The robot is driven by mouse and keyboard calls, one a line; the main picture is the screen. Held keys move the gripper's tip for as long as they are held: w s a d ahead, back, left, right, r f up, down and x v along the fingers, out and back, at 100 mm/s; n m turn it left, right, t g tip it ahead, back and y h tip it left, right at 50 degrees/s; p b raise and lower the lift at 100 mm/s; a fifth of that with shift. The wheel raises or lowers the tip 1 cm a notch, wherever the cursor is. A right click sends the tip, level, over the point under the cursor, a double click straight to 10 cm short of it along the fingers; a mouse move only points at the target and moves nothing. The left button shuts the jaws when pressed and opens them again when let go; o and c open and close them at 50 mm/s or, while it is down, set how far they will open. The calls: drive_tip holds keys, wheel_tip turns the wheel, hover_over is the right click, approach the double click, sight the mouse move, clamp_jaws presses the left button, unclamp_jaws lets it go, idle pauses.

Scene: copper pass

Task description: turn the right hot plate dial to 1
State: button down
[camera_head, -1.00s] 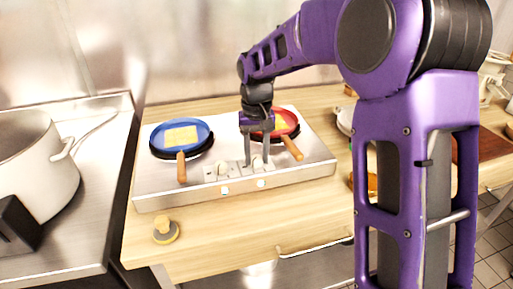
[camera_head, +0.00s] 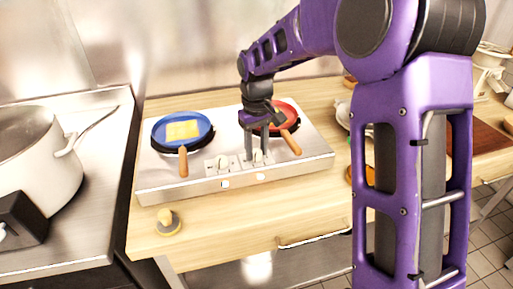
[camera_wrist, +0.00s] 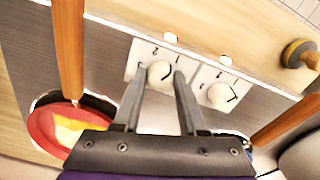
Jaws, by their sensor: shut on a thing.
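The hot plate (camera_head: 150,192) is a silver two-burner unit on the wooden counter. Its right dial (camera_head: 258,156) is a white knob on a pale plate. My gripper (camera_head: 254,158) points down with its two fingers on either side of this knob, shut on it. In the wrist view the right dial (camera_wrist: 159,74) sits between the fingertips (camera_wrist: 158,74), with a dark line on its edge and small numbers on its plate. The left dial (camera_head: 222,162) stands free beside it; it also shows in the wrist view (camera_wrist: 222,96).
A blue pan (camera_head: 203,131) with yellow food sits on the left burner and a red pan (camera_head: 287,112) on the right, their wooden handles reaching forward. A pepper-mill-like yellow and grey object (camera_head: 168,222) stands on the front counter. A large pot (camera_head: 45,165) is at left.

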sight(256, 151)
drive_tip(key=shift+c, duration=2.3)
unclamp_jaws()
wheel_tip(256, 151, up, 18)
drive_tip(key=p, duration=0.2)
drive_tip(key=shift+f, duration=0.25)
